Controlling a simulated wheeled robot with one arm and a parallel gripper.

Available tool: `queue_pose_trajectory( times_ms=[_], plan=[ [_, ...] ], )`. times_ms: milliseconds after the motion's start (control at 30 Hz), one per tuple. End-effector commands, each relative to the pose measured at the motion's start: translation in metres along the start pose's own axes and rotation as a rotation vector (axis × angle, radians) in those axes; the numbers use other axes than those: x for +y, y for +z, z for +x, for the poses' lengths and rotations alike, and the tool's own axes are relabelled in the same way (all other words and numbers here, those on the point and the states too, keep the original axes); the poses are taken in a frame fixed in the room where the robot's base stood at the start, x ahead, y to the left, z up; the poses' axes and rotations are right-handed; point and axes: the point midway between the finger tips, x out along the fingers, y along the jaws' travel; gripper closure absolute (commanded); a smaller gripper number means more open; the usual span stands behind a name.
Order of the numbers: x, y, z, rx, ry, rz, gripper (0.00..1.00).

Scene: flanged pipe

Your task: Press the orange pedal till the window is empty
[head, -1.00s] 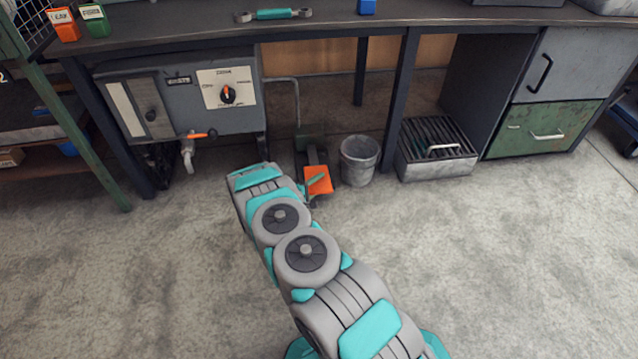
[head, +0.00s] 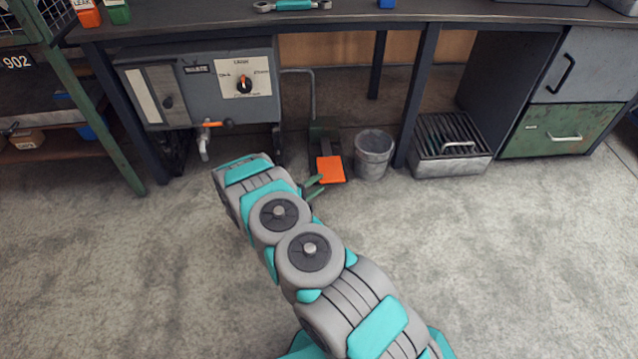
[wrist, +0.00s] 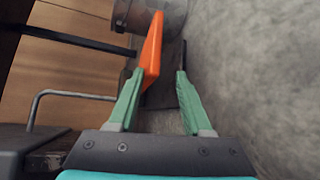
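The orange pedal (head: 331,170) is low on the floor under the bench, in front of a dark green post. My gripper (head: 318,186) is just left of and in front of its near edge. In the wrist view, the pedal (wrist: 152,50) appears edge-on, close to the left fingertip; I cannot tell if they touch. The green fingers of my gripper (wrist: 160,72) are apart with nothing held between them. The grey unit left of the pedal has a pale upright strip (head: 142,97), perhaps the window; its contents are too small to make out.
A grey bucket (head: 373,155) stands just right of the pedal. A slatted metal box (head: 450,165) is farther right. A valve with an orange handle (head: 217,124) hangs below the grey unit. The floor in front is clear.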

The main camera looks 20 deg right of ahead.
Motion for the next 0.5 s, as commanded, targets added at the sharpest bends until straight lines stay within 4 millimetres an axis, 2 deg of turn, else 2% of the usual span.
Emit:
queue_pose_trajectory(
  times_ms=[167,500],
  plan=[
    [-0.002,-0.001,-0.003,0.002,-0.001,-0.002,0.55],
    [-0.006,-0.001,-0.024,0.002,-0.001,-0.002,0.55]
  ],
)
